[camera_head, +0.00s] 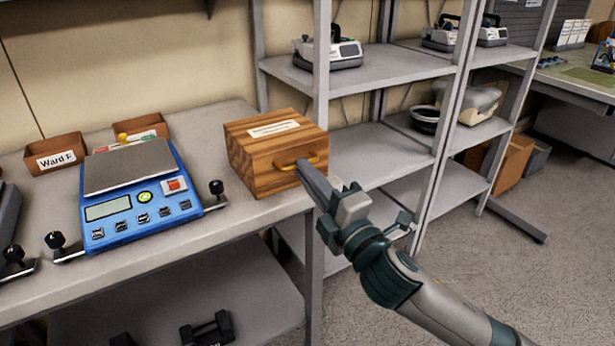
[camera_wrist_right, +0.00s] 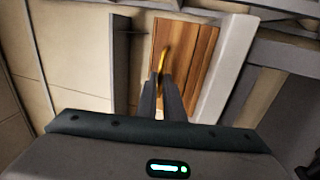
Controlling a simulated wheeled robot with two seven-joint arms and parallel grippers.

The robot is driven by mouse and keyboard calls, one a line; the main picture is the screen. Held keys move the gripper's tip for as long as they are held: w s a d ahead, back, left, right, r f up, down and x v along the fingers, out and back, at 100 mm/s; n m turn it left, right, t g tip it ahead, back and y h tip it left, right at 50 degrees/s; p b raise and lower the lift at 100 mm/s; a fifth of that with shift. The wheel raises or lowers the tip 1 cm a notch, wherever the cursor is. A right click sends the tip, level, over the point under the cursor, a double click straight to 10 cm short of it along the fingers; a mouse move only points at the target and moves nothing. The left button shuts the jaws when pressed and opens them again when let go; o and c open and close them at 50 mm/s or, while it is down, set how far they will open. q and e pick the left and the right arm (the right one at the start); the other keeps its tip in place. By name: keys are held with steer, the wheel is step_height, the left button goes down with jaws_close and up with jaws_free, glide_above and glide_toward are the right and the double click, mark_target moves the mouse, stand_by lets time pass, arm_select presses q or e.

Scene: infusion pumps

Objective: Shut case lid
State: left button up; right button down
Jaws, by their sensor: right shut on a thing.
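The wooden case (camera_head: 268,155) sits on the bench at its right end, with a white label on its top and a brass handle (camera_head: 297,160) on its front. Its lid (camera_head: 270,130) lies flat on top, and no gap shows. My right gripper (camera_head: 308,168) is at the front of the case, its fingers closed at the handle's right end. In the right wrist view the fingertips (camera_wrist_right: 162,80) meet at the yellow handle (camera_wrist_right: 163,58) in front of the wood. My left gripper is not in view.
A blue scale (camera_head: 140,195) stands left of the case, with a Ward F box (camera_head: 56,154) behind it. A grey shelf post (camera_head: 320,80) rises just right of the case. Shelves (camera_head: 385,150) with devices stand to the right, and open floor (camera_head: 530,270) lies in front of them.

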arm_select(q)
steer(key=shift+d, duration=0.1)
arm_select(e)
steer(key=shift+f, duration=0.35)
steer(key=c, duration=1.9)
jaws_free()
steer(key=shift+r, duration=0.1)
steer(key=shift+s, duration=0.1)
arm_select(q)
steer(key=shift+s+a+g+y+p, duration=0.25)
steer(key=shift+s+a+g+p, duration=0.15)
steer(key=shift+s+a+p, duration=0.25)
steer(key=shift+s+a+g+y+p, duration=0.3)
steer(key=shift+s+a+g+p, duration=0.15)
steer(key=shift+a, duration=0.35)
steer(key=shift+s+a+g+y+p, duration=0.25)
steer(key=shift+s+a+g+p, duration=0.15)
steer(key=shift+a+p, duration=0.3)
arm_select(e)
steer(key=v, duration=1.7)
